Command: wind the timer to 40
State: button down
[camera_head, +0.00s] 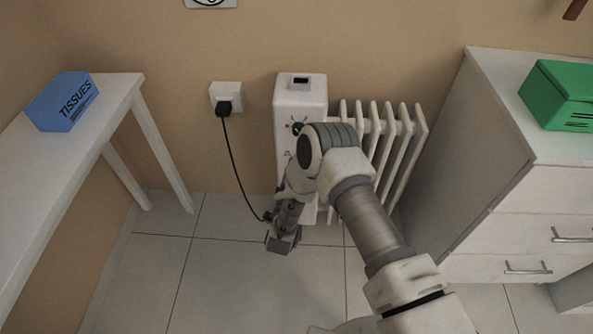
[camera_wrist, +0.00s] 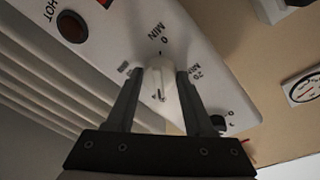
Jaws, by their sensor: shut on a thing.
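The timer is a white knob (camera_wrist: 160,80) on the white front panel of the heater (camera_head: 288,95). In the wrist view, a "0" and "MIN" marking shows above the knob, a "20" marking to its right and a partly hidden marking to its left. A dark mark shows on the knob's face, but its exact setting is hard to read. My gripper (camera_wrist: 157,85) is shut on the knob, one finger on each side. In the head view, my arm covers much of the heater's front, and the timer knob is hidden there.
A black dial (camera_head: 298,128) sits high on the heater. White radiator fins (camera_head: 385,135) stand to its right, then a white dresser (camera_head: 450,150) with a green box (camera_head: 560,95). A cord runs from the wall socket (camera_head: 226,96). A white table (camera_head: 60,165) holds a blue tissue box (camera_head: 62,101).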

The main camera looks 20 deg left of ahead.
jog(key=shift+r+m, duration=0.1)
jog(key=shift+m, duration=1)
jog(key=shift+c, duration=1.4)
grip_release()
jog(key=s+d+p, duration=0.2)
jog(key=s+p, duration=0.3)
jog(key=s, duration=1.2)
jog(key=shift+s+p, duration=0.15)
jog(key=shift+p, duration=0.2)
jog(key=shift+s, duration=0.1)
